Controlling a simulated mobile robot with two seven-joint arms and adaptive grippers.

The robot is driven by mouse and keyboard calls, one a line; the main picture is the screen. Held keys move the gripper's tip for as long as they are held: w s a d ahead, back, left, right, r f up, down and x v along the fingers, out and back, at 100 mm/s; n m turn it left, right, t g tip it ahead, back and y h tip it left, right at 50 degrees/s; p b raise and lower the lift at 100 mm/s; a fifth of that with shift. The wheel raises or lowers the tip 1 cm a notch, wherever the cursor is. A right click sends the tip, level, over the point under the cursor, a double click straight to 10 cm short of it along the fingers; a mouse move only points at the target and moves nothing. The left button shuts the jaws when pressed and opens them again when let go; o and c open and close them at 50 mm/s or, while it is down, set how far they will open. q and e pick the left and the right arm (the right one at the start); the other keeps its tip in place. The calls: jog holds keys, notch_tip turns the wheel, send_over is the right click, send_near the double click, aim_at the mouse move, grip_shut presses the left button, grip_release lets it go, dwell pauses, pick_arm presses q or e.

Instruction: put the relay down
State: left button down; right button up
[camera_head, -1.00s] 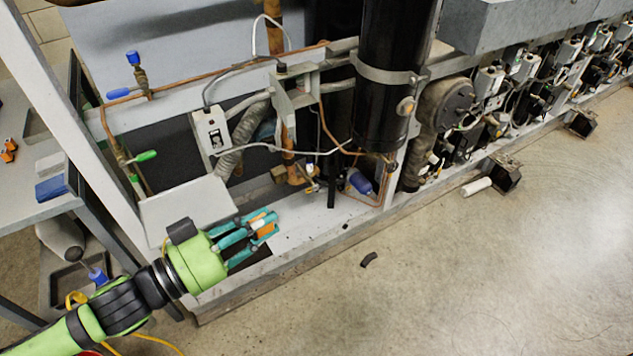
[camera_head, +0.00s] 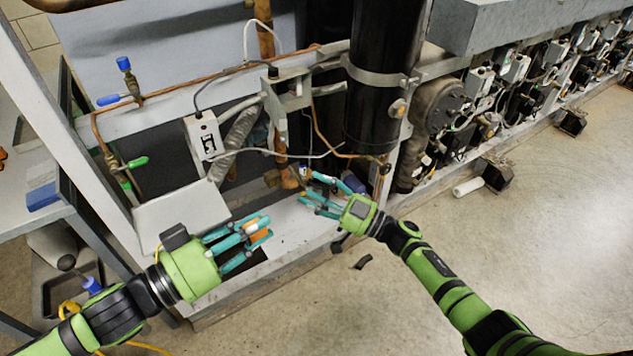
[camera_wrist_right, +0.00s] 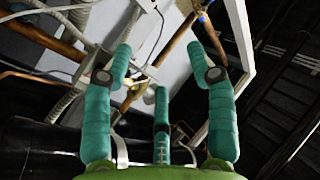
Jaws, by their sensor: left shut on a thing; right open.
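The relay (camera_head: 259,234) is a small orange and pale piece between the teal fingers of my left gripper (camera_head: 254,240). The fingers are shut on it and cover much of it, above the lower rail of the rack at lower left. My right gripper (camera_head: 312,197) is open and empty in front of the pipes at the base of the black cylinder. In the right wrist view its teal fingers (camera_wrist_right: 160,75) are spread, with nothing between them.
A tall black cylinder (camera_head: 378,95) stands on the rack with copper pipes beside it. A grey table (camera_head: 25,232) with a blue item is at the left.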

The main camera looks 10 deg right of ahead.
jog(key=s+a+r+n+g+y, duration=0.2)
jog(key=r+n+g, duration=0.1)
jog(key=r+g, duration=0.15)
jog(key=s+a+r+n+g+y, duration=0.1)
jog(key=r+n+g+y, duration=0.1)
jog(key=r+n+g, duration=0.3)
jog(key=n+g+h, duration=0.5)
jog(key=g+h, duration=0.1)
jog(key=g, duration=0.2)
send_near(259, 235)
jog(key=x, duration=0.7)
jog(key=w+x, duration=0.1)
jog(key=x, duration=0.2)
jog(key=shift+a, duration=0.45)
jog(key=c, duration=1.1)
pick_arm(q)
jog(key=c, duration=1)
grip_release()
pick_arm(e)
grip_shut()
